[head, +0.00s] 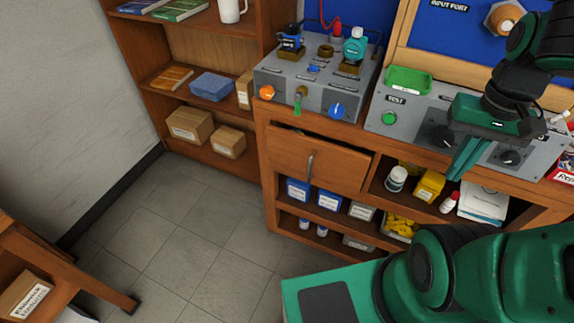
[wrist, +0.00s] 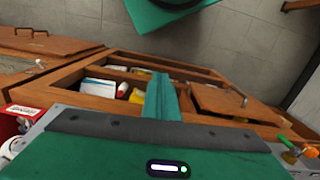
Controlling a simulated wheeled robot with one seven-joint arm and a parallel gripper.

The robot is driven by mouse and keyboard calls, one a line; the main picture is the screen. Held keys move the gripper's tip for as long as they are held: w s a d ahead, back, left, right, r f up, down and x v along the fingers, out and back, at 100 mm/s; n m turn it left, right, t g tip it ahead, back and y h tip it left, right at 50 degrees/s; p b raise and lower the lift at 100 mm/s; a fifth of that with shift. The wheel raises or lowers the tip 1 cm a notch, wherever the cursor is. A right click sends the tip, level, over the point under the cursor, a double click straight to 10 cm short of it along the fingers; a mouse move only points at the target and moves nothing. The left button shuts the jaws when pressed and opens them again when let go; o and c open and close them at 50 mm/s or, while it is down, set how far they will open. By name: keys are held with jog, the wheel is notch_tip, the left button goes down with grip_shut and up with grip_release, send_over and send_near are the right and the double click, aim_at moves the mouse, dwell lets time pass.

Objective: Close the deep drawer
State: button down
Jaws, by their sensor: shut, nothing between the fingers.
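The wooden drawer (head: 335,167) is under the left part of the workbench, below the grey regulator box. It stands partly out, with a dark gap along its top edge. Its upright metal handle (head: 310,160) is on the front. In the wrist view the drawer (wrist: 215,101) is right of my fingers, with its handle (wrist: 238,96) sticking out. My gripper (head: 458,170) is shut and empty, pointing down in front of the bench's right part, to the right of the drawer and apart from it. The shut fingers also show in the wrist view (wrist: 161,92).
Open shelves beside and under the drawer hold blue boxes (head: 298,189), a white jar (head: 396,178) and a yellow box (head: 429,186). A grey test panel (head: 405,122) is behind my gripper. A wooden table (head: 70,268) stands lower left. The tiled floor (head: 190,230) before the drawer is clear.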

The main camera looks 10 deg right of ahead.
aim_at(292, 159)
jog(key=w+a+f+n+g+h, duration=0.2)
jog(key=w+a+f+n+h, duration=0.7)
jog(key=w+a+f+n, duration=0.55)
jog(key=w+a+f+n+t+h, duration=0.1)
jog(key=w+a+f+n+t, duration=0.1)
jog(key=a+f+n+t, duration=0.6)
jog(key=w+a+f+n+t+h, duration=0.1)
jog(key=a+f+n+t, duration=0.3)
jog(key=a+n+t, duration=0.75)
jog(key=w+d+g, duration=0.1)
jog(key=w+d, duration=0.1)
jog(key=w, duration=0.1)
jog(key=w+d, duration=0.2)
jog(key=w, duration=0.2)
jog(key=w+d+n+g, duration=0.1)
jog(key=w+d, duration=0.1)
jog(key=w, duration=0.2)
jog(key=shift+w+f+g, duration=0.15)
jog(key=shift+f+g, duration=0.05)
jog(key=shift+g, duration=0.15)
